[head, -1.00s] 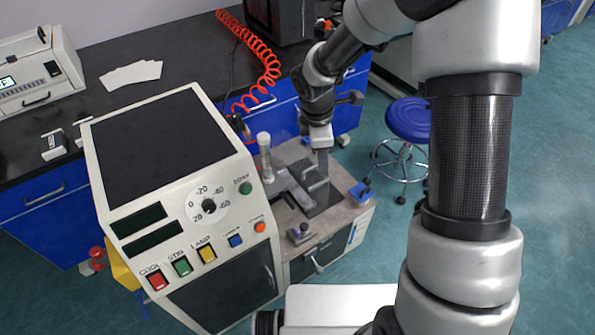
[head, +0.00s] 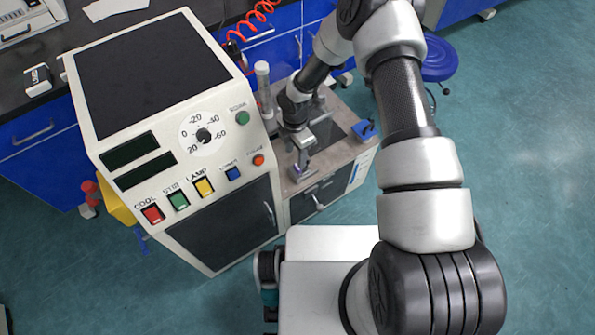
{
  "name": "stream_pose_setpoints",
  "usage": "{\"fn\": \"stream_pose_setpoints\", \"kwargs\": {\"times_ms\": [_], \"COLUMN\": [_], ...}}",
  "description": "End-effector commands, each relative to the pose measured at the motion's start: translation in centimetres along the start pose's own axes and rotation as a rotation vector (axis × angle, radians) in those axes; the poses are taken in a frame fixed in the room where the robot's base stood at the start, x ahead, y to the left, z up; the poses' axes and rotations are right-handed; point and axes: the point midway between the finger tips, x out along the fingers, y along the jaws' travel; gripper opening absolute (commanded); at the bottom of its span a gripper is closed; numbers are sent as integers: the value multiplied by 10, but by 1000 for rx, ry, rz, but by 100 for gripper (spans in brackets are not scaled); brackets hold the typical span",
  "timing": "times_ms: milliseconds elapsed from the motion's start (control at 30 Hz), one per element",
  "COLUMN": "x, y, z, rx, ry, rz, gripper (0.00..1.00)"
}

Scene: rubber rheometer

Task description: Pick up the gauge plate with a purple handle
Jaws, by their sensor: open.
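The plate appears to rest on the worktop.
The cream machine (head: 158,100) with coloured buttons stands close on the left. A clear upright cylinder (head: 264,88) stands behind my gripper. A blue piece (head: 364,130) sits at the worktop's right edge. A blue stool (head: 437,60) stands on the floor at the right.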

Motion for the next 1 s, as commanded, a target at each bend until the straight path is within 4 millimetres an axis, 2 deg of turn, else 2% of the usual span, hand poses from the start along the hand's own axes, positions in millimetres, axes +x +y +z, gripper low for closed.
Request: {"fn": "stream_pose_setpoints", "kwargs": {"times_ms": [33, 100, 333, 600, 900, 933, 1000], "x": [10, 19, 34, 72, 78, 78, 78], "y": [0, 0, 0, 1, 2, 2, 2], "z": [0, -1, 0, 3, 4, 4, 4], "rx": [0, 0, 1, 2, 3, 3, 3], "ry": [1, 1, 0, 0, -1, -1, -1], "rz": [-1, 0, 0, 1, 3, 3, 2], "gripper": [48, 48, 48, 48, 48, 47, 35]}}
